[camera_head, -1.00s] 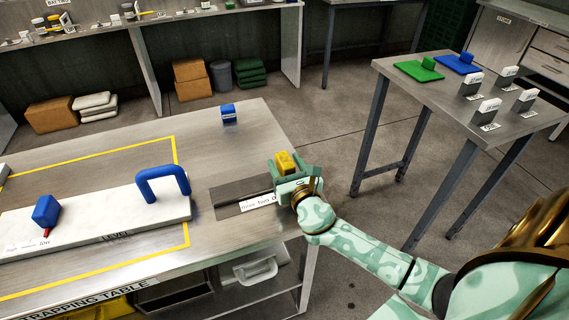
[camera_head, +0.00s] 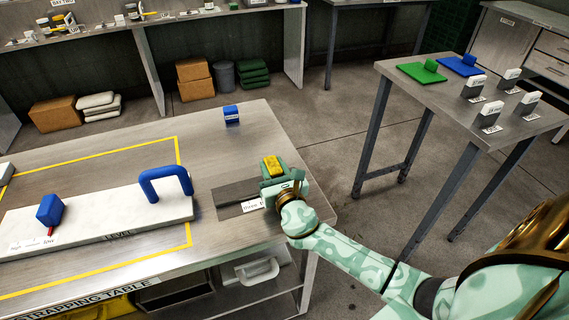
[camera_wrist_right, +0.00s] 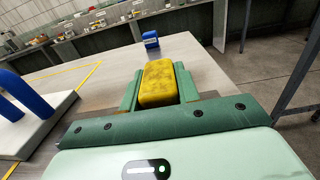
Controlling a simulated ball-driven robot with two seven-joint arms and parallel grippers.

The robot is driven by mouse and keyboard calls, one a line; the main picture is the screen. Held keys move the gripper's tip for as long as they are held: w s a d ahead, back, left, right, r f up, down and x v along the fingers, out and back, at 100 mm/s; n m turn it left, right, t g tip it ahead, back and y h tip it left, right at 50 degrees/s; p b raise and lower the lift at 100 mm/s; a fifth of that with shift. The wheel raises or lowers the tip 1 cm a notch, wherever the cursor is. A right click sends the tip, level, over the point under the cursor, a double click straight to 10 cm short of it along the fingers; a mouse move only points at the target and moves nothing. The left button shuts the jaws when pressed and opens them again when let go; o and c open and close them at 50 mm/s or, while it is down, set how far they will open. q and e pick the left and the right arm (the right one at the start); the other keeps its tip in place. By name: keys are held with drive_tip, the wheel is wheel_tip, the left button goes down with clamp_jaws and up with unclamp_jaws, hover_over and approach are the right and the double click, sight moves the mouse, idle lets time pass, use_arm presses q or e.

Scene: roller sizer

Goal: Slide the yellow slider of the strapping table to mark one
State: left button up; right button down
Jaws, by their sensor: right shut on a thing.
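The yellow slider (camera_head: 272,166) stands on the right part of the strapping table (camera_head: 235,160), on a dark track plate (camera_head: 227,200) with a white label strip (camera_head: 252,205). My right gripper (camera_head: 274,172) is shut on the slider. In the right wrist view the yellow slider (camera_wrist_right: 158,84) sits between the two green fingers. The gripper hides part of the label strip; only part of the wording shows. My left gripper is not in view.
A white block with a blue handle (camera_head: 165,184) and a blue lever (camera_head: 50,209) lies left of the track. A small blue block (camera_head: 231,115) stands behind. A side table (camera_head: 450,95) with green and blue pieces is at the right, across a floor gap.

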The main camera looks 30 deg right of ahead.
drive_tip(key=c, duration=1)
unclamp_jaws()
drive_tip(key=shift+a, duration=0.1)
drive_tip(key=p+v, duration=0.1)
drive_tip(key=v, duration=1.5)
drive_tip(key=shift+s, duration=0.2)
drive_tip(key=shift+f, duration=0.1)
